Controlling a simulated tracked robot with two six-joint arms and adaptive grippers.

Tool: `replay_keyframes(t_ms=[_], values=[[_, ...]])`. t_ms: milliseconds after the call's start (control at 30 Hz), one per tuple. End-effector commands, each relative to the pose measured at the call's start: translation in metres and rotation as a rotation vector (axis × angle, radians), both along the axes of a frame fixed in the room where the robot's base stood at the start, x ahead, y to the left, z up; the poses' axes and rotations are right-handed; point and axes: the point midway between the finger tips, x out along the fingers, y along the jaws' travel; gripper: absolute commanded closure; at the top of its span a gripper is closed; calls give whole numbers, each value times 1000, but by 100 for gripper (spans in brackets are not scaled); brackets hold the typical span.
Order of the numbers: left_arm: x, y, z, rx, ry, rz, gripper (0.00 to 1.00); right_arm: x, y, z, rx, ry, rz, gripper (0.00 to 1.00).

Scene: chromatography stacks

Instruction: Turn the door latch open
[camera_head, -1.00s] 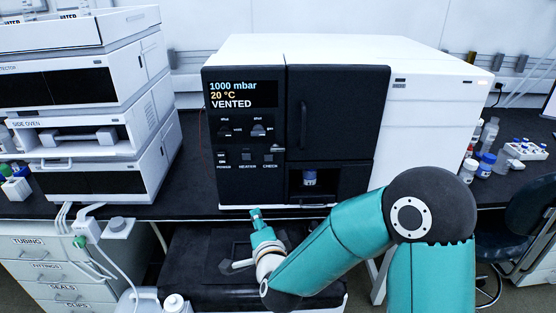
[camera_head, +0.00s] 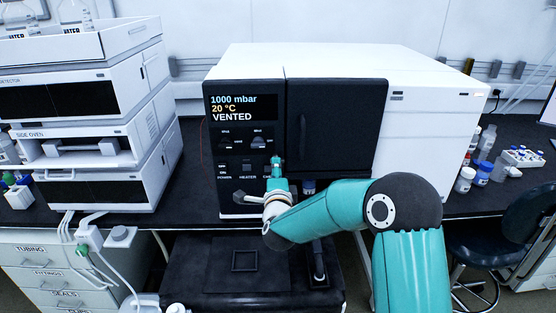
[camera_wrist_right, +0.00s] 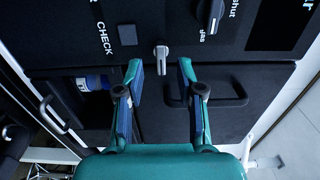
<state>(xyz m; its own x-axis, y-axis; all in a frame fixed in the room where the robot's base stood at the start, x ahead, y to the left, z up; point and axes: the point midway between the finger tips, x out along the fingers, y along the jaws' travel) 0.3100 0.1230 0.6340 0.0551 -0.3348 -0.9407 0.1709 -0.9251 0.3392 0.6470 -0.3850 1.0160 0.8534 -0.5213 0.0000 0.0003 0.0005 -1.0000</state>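The door latch (camera_wrist_right: 161,57) is a small silver lever on the dark front panel. In the wrist view it sits between and just beyond the tips of my right gripper (camera_wrist_right: 160,74), which is open with nothing between its fingers. I cannot tell whether they touch the latch. In the head view my right gripper (camera_head: 277,170) is in front of the panel and hides the latch. The dark door (camera_head: 345,125) is closed, with a bar handle (camera_wrist_right: 218,98) near its edge. My left gripper is not in view.
Knobs, including one (camera_wrist_right: 210,14) marked shut and gas, and a CHECK button (camera_wrist_right: 127,35) are close by. Below the door, an opening holds a blue-capped vial (camera_wrist_right: 88,83). The display (camera_head: 243,107) reads VENTED. White stacked modules (camera_head: 100,185) stand at left.

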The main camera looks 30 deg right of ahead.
Motion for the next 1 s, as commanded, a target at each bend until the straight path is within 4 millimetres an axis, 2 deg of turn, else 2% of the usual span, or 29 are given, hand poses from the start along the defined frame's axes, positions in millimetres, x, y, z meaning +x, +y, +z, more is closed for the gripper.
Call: replay_keyframes(t_ms=[100,233,600,833,967,1000], values=[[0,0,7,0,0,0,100,15,-9,1,1,1,-1,62],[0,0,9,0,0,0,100,24,-15,0,0,1,-1,62],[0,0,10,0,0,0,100,28,-18,-1,0,1,0,62],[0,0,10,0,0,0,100,27,-18,-1,0,1,-1,100],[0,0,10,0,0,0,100,27,-18,-1,0,2,-1,100],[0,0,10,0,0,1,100,27,-25,-1,0,2,-3,100]])
